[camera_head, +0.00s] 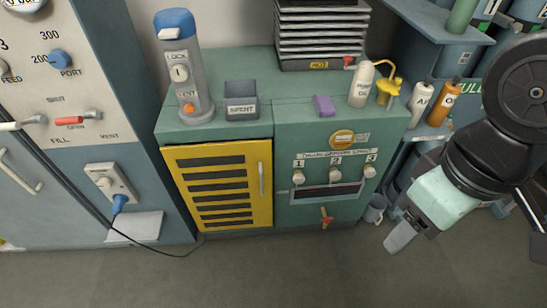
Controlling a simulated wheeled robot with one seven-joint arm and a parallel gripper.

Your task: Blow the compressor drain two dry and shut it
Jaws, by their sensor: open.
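The green compressor cabinet (290,135) stands in the middle, with a label across its front that is too small to read fully. Below it are three pale knobs marked 1, 2 and 3. Knob two (335,176) is the middle one, between knob one (298,177) and knob three (370,171). A dark slot runs below the knobs. No spray shows at any of them. My gripper (402,238) hangs to the right of the cabinet, apart from the knobs, open and empty. Its fingers overlap in this view.
A red handle (326,218) sits low on the cabinet front. The yellow louvred door (222,185) is at left. Bottles, a purple block (324,106) and a grey bin (241,100) stand on top. A blue-grey cup (375,208) is near my gripper. The floor in front is clear.

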